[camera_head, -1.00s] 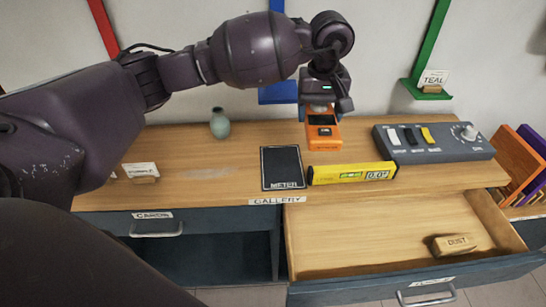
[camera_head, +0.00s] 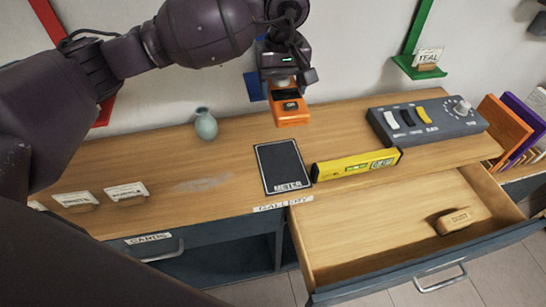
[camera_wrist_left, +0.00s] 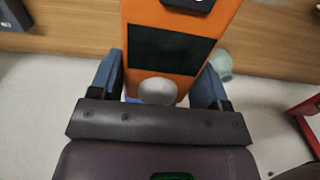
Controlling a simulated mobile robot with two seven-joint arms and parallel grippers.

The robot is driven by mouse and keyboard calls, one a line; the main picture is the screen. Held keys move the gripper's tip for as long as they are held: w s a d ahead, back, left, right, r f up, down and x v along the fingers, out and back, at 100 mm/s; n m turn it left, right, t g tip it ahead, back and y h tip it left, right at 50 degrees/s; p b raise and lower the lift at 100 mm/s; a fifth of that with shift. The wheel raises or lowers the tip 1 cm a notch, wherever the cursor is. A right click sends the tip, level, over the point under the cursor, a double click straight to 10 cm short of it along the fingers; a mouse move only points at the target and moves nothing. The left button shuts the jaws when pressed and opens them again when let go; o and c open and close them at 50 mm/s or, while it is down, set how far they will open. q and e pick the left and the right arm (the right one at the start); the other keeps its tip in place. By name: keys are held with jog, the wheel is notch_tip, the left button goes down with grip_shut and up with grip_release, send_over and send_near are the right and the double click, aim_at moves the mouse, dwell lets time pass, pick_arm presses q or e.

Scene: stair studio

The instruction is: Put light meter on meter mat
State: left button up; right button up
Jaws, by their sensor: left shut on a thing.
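The light meter (camera_head: 289,108) is an orange box with a dark screen, upright in my left gripper (camera_head: 283,84). In the left wrist view the light meter (camera_wrist_left: 212,35) sits between the two blue fingers of the left gripper (camera_wrist_left: 165,85), which are shut on its sides. A pale dome shows at its near end. The meter mat (camera_head: 283,167) is a dark rectangle with a light border, marked METER, on the wooden counter. The light meter is above and behind the mat, apart from it. My right gripper is not in view.
A yellow level (camera_head: 357,165) lies right of the mat, with a grey switch box (camera_head: 427,122) behind it. A green vase (camera_head: 206,125) stands to the left. An open drawer (camera_head: 380,235) holds a wooden DUST block (camera_head: 454,221). Card holders (camera_head: 126,193) stand at the left.

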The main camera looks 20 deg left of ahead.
pick_arm(q)
jog(key=shift+a, duration=0.3)
jog(key=b, duration=0.1)
send_over(279, 156)
notch_tip(279, 156, down, 15)
jog(key=shift+f, duration=0.45)
notch_tip(279, 156, down, 4)
jog(key=shift+f+b, duration=0.1)
jog(key=shift+b, duration=0.35)
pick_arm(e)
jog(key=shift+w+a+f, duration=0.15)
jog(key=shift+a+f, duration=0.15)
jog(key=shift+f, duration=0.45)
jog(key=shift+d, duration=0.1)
